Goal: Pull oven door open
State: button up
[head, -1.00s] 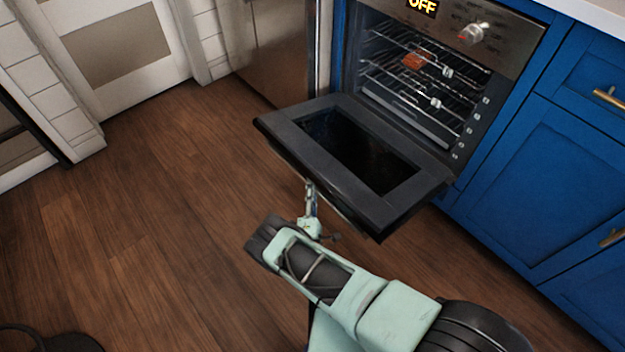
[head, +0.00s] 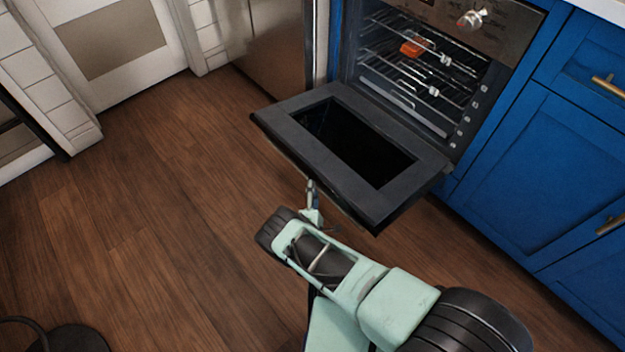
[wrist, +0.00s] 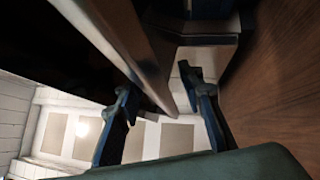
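The oven door (head: 300,130) is swung down wide open, close to level, in front of the oven (head: 505,30). Its dark window faces up. My gripper (head: 312,190) is at the door's outer front edge, partly hidden beneath it. In the wrist view, my gripper's (wrist: 157,80) two dark fingers are spread apart. A long bar-like edge (wrist: 130,50), which looks like part of the door or its handle, runs between them. Clear space shows beside the right finger; whether the left finger touches the edge I cannot tell.
Wire racks and a small orange item (head: 411,47) are inside the oven. Blue cabinets (head: 540,170) with brass handles stand to the right, a steel appliance (head: 268,45) to the left. Wooden floor (head: 150,210) is clear at left, except for a dark round object (head: 75,340) at bottom left.

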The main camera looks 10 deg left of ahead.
aim_at(312, 166)
jog(key=shift+a, duration=0.15)
jog(key=shift+r, duration=0.15)
jog(key=shift+a+r, duration=0.1)
jog(key=shift+r, duration=0.55)
notch_tip(312, 166, up, 9)
jog(key=shift+f, duration=0.2)
